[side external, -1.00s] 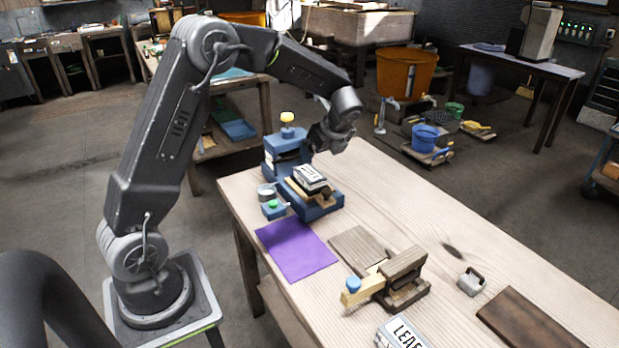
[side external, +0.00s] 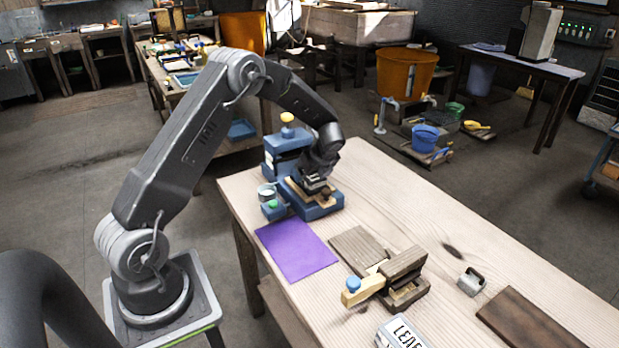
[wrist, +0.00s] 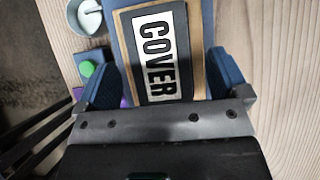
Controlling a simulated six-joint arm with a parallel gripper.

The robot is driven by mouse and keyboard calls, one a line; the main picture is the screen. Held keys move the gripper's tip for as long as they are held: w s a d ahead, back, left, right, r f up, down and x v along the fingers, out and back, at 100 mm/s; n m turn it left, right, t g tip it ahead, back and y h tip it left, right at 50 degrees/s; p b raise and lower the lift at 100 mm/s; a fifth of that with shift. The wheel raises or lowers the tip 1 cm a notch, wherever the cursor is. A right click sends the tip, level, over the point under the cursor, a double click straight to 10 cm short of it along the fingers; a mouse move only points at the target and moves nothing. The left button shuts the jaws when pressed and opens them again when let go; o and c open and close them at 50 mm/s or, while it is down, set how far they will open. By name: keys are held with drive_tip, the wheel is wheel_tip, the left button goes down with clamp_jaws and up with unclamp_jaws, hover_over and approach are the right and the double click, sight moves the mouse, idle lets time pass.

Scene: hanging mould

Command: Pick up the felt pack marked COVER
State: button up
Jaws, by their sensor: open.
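The felt pack marked COVER (wrist: 157,52) is a dark block with a white label, lying on a wooden board on a blue base. In the wrist view it sits between the two blue fingers of my gripper (wrist: 166,82), which is open, with a gap on each side. In the side external view my gripper (side external: 315,184) is low over the blue press (side external: 318,208) and hides most of the pack.
A purple sheet (side external: 296,250) lies in front of the press. A small metal cup (side external: 267,190) and a green button (side external: 273,204) sit at its left. A wooden clamp block (side external: 400,272), a white LEAF pack (side external: 402,333) and a dark board (side external: 527,320) lie toward the front right.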

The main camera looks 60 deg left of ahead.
drive_tip(key=shift+x, duration=0.85)
drive_tip(key=c, duration=1.1)
